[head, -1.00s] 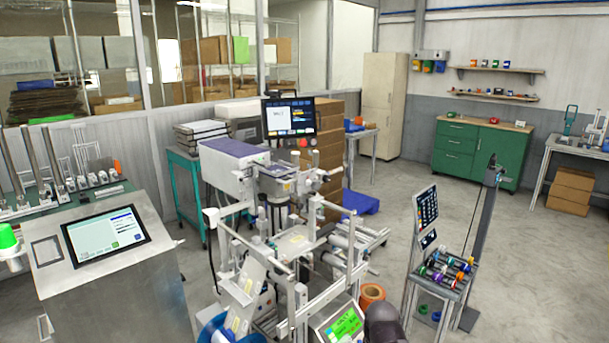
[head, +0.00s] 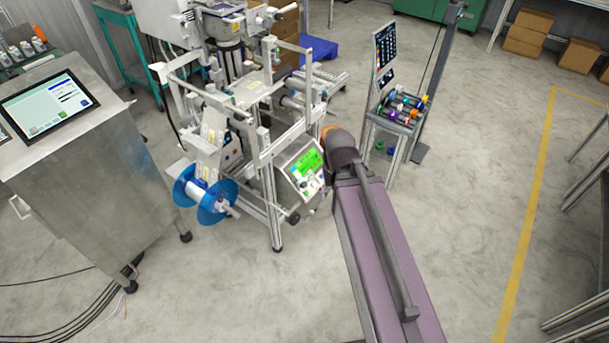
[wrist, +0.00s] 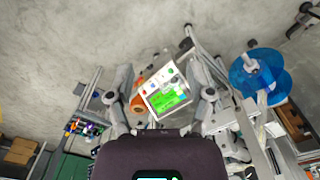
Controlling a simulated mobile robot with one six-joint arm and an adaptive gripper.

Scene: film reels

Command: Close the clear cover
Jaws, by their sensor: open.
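I cannot make out a clear cover in either view. The film-reel machine (head: 262,100) is a pale metal frame with a blue-flanged reel (head: 205,198) on its lower left and a small control panel with a green screen (head: 307,162) at its front right. In the wrist view, my gripper (wrist: 163,95) is open and empty, its two grey fingers apart. The green screen (wrist: 172,95) shows between and beyond the fingers, and the blue reel (wrist: 260,75) shows to the right. In the head view my arm hides what lies behind it, and the fingers cannot be made out.
A steel console with a touchscreen (head: 48,105) stands left of the machine. A small rack with coloured rolls (head: 400,112) stands to the right, near my arm. An orange roll (wrist: 137,103) sits beside the green screen. The floor in front and right is open; cables lie lower left.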

